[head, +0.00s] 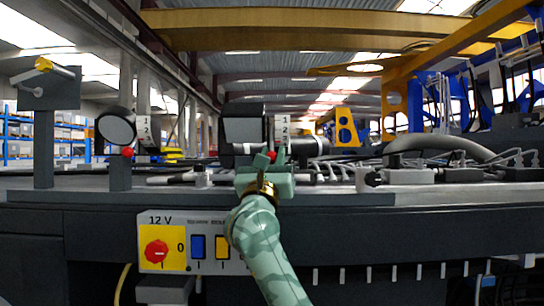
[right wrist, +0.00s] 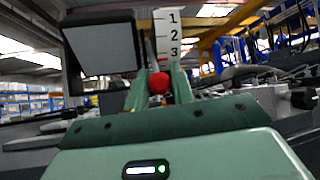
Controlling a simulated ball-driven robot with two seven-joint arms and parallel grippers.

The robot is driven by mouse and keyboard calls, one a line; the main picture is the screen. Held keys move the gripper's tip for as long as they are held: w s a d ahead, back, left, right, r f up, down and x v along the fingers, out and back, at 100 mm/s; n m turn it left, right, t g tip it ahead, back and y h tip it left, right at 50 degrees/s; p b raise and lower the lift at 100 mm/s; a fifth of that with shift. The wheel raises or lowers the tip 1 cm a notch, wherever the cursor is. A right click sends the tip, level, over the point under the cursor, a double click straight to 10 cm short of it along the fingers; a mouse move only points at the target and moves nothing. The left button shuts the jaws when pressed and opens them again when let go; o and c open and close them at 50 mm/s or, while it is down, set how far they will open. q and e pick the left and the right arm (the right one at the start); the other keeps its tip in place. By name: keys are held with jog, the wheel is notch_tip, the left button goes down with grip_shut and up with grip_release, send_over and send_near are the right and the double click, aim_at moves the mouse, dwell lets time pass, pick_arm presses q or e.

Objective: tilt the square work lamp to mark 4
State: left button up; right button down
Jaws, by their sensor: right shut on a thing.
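The square work lamp (head: 243,128) stands on the dark chassis deck near the middle of the head view. It has a dark housing and a pale square face, and it also shows large at the upper left of the right wrist view (right wrist: 103,45). Beside it is a white scale plate (right wrist: 167,35) with 1, 2 and 3 readable; mark 4 cannot be made out. A red knob (right wrist: 158,83) sits below the plate. My right gripper (head: 272,158), pale green, is shut on this knob, with one finger on each side. My left gripper is out of view.
A round lamp (head: 116,127) with its own scale and red knob stands to the left. A panel marked 12 V (head: 190,243) with a red rotary switch is on the chassis front. Hoses and cables (head: 445,155) lie on the deck at right.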

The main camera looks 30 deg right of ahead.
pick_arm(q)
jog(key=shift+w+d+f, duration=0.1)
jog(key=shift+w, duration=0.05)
pick_arm(e)
jog(key=shift+w+d+f, duration=0.4)
jog(key=shift+w+f, duration=0.25)
jog(key=shift+f, duration=0.05)
jog(key=c, duration=1.2)
grip_release()
jog(key=shift+w+d, duration=0.1)
jog(key=shift+w, duration=0.05)
jog(key=shift+c, duration=0.2)
jog(key=shift+f, duration=0.15)
pick_arm(q)
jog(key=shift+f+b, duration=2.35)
jog(key=shift+b, duration=0.1)
pick_arm(e)
jog(key=v, duration=1.5)
jog(key=shift+a+f, duration=0.25)
jog(key=shift+a, duration=0.1)
